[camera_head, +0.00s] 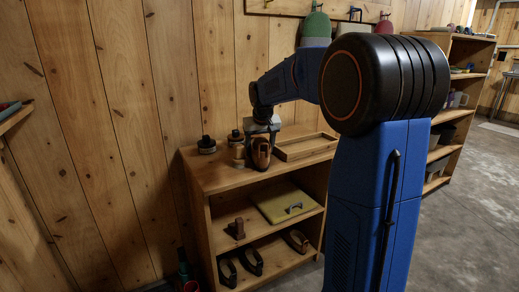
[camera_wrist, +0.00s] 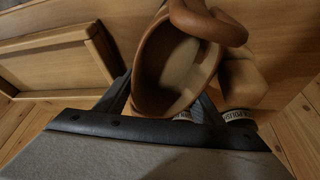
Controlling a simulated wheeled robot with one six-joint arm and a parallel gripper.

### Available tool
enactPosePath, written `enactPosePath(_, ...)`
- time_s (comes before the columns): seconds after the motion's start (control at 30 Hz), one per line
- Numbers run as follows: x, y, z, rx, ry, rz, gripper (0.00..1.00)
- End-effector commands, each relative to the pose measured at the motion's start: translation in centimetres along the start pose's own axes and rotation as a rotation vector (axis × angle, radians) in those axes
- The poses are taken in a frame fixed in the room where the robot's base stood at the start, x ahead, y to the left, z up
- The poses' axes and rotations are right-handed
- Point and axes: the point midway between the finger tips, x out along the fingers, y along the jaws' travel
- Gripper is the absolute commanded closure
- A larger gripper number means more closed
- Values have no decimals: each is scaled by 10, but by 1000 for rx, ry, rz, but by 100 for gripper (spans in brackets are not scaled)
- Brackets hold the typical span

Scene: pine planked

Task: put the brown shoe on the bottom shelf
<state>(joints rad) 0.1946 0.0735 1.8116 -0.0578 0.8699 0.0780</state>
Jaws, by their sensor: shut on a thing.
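The brown shoe (camera_head: 261,154) is between the jaws of my gripper (camera_head: 260,138), over the top board of the low wooden shelf unit. In the wrist view the brown shoe (camera_wrist: 150,75) shows its open mouth and pale inside, with a gripper (camera_wrist: 163,100) finger on either side. I cannot tell whether the shoe touches the top board. The bottom shelf (camera_head: 274,262) holds several dark shoes, two at the left (camera_head: 253,261) and more at the right (camera_head: 297,240). The space between them looks bare.
A shallow wooden tray (camera_head: 306,147) lies on the top board, right of the shoe. Small jars (camera_head: 206,145) stand at the left.

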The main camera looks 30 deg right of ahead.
Motion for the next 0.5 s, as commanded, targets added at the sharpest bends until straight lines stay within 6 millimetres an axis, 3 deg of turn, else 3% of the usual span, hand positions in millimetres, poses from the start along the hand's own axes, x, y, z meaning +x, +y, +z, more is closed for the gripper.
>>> enactPosePath(0.17, 2, 0, 1, 0, 0, 0, 70)
enactPosePath(0.2, 2, 0, 1, 0, -1, 0, 31)
enactPosePath(0.27, 2, 0, 1, 0, -1, 0, 20)
enactPosePath(0.5, 2, 0, 1, 0, 0, 0, 20)
